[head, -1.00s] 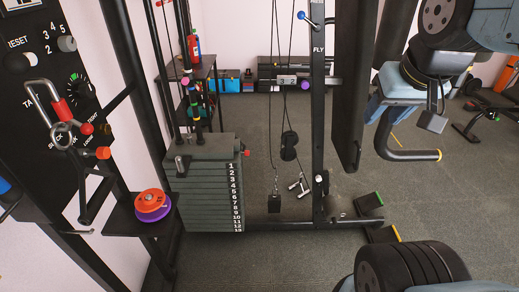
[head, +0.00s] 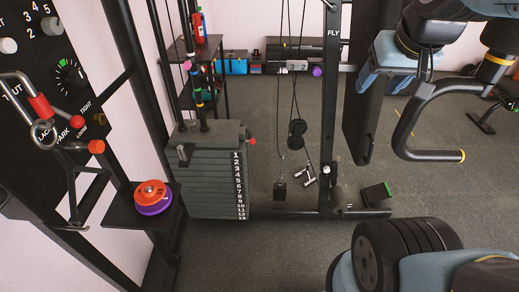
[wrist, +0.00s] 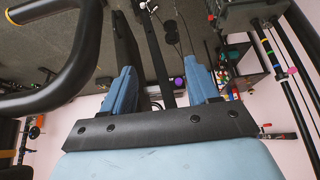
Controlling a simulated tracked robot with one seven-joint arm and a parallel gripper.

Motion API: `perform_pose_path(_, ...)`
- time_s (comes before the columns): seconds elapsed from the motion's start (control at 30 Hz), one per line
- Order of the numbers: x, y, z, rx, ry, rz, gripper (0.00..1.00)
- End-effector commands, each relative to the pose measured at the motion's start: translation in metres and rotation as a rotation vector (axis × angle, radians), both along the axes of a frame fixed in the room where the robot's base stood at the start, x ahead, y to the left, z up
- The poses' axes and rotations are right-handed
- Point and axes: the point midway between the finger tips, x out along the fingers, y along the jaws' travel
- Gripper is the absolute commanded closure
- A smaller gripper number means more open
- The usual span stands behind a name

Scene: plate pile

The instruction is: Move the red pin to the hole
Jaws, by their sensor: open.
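In the head view, a small red pin end (head: 252,141) sticks out at the right side of the grey weight stack (head: 200,185), near the plate numbered 1. The stack's plates are numbered down their right edge; single holes are too small to make out. My gripper (head: 370,82) is at the upper right, well to the right of the pin and apart from it. In the wrist view, my gripper (wrist: 161,63) has its two blue fingers spread, with nothing held between them. The weight stack shows at the wrist view's top right (wrist: 252,14).
A black upright post (head: 329,120) marked FLY stands between the stack and my gripper. A curved black bar (head: 405,130) is close to my arm, and looms large in the wrist view (wrist: 75,75). Red and purple discs (head: 152,196) lie on a shelf left of the stack.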

Motion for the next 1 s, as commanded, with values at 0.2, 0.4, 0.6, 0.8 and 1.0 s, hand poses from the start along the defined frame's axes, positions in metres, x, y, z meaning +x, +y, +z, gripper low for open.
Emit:
perform_pose_path(0.2,0.071,0.008,-0.011,0.022,-0.065,-0.045,0.40)
perform_pose_path(0.4,0.137,0.019,-0.027,0.062,-0.139,-0.079,0.40)
perform_pose_path(0.6,0.199,0.036,-0.051,0.121,-0.209,-0.103,0.40)
perform_pose_path(0.8,0.254,0.056,-0.083,0.197,-0.271,-0.123,0.40)
perform_pose_path(1.0,0.302,0.079,-0.122,0.289,-0.326,-0.135,0.40)
